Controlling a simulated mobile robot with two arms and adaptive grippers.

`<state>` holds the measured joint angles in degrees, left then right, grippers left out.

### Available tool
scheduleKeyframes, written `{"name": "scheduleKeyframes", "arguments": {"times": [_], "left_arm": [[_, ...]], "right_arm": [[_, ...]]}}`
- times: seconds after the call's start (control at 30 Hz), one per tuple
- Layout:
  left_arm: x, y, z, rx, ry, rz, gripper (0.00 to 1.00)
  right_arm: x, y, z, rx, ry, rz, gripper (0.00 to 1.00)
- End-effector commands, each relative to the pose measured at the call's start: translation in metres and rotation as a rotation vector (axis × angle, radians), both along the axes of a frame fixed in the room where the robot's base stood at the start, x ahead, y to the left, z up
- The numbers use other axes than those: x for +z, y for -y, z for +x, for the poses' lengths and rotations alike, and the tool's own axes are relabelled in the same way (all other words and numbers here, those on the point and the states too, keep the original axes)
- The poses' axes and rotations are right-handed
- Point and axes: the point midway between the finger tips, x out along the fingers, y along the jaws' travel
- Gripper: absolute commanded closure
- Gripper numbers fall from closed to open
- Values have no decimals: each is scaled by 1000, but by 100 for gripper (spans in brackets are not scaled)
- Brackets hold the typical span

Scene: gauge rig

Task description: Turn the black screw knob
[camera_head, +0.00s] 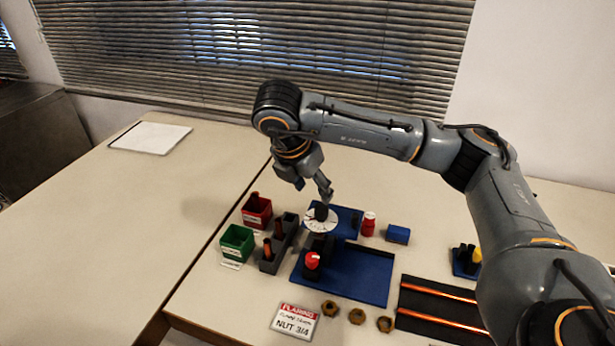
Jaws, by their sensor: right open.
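A white round dial (312,227) with dark markings stands on the blue rig. A black knob (321,212) shows at the dial's upper part and is small in this view. My right gripper (314,190) points down just above the dial and the black knob. Its fingers are apart and hold nothing. I cannot tell whether a fingertip touches the knob. My left gripper is not in view.
A red knob (312,260) sits in front of the dial on the blue base plate (360,280). Red (257,217) and green (236,244) bins stand left. A red-and-white bottle (368,224) and blue block (398,234) stand right. Several brass nuts (356,316) lie in front.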

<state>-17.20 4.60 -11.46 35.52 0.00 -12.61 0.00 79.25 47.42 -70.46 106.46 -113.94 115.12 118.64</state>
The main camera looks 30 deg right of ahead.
Motion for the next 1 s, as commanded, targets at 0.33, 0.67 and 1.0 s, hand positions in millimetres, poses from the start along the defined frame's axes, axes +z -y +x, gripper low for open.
{"name": "scheduleKeyframes", "arguments": {"times": [0.33,0.67,1.0], "left_arm": [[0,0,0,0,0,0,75],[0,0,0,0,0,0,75],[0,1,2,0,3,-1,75]], "right_arm": [[31,-12,-5,0,0,0,47],[33,-13,-5,0,-1,0,47],[32,-13,-5,0,-1,0,47]]}}
